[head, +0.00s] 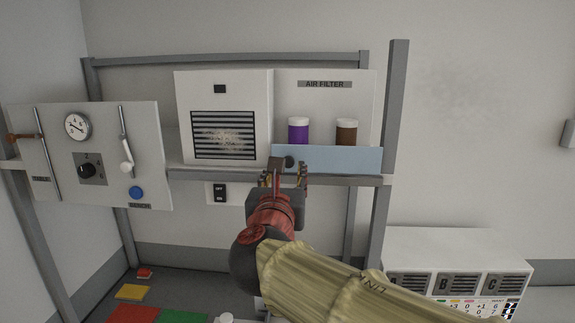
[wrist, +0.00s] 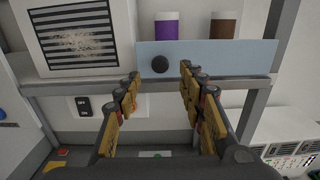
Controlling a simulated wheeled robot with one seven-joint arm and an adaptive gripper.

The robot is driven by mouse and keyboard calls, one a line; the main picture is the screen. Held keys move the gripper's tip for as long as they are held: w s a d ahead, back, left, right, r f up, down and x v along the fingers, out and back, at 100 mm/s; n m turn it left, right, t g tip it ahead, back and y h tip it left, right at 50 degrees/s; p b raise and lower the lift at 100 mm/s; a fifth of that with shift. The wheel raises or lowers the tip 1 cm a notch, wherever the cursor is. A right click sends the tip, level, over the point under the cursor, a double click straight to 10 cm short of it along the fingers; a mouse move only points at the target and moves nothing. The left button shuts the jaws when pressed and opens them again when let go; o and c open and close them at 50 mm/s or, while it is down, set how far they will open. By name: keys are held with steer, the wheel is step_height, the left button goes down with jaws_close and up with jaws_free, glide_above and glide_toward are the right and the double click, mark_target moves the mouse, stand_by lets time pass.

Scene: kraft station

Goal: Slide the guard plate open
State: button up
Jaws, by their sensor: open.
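The guard plate (head: 335,159) is a light blue panel along the front of the air filter shelf. It covers the lower parts of a purple canister (head: 298,130) and a brown canister (head: 346,132). A round black knob (wrist: 160,64) sits near the plate's left end. My gripper (head: 284,174) is open and empty in front of the shelf edge. In the wrist view, its fingertips (wrist: 160,76) lie to either side of the knob in the picture. I cannot tell how far short of the knob they are.
A vent grille box (head: 223,135) stands left of the plate. An off/on switch (head: 220,192) is below the grey shelf edge (head: 215,174). A control panel (head: 85,155) with levers is at left. A grey upright post (head: 390,130) stands just right of the plate.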

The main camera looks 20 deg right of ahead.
mark_target(288, 163)
steer(key=p+x, duration=0.1)
steer(key=x, duration=0.4)
steer(key=shift+w+d, duration=0.15)
steer(key=shift+w, duration=0.2)
steer(key=shift+c, duration=1.3)
steer(key=c, duration=0.7)
jaws_close()
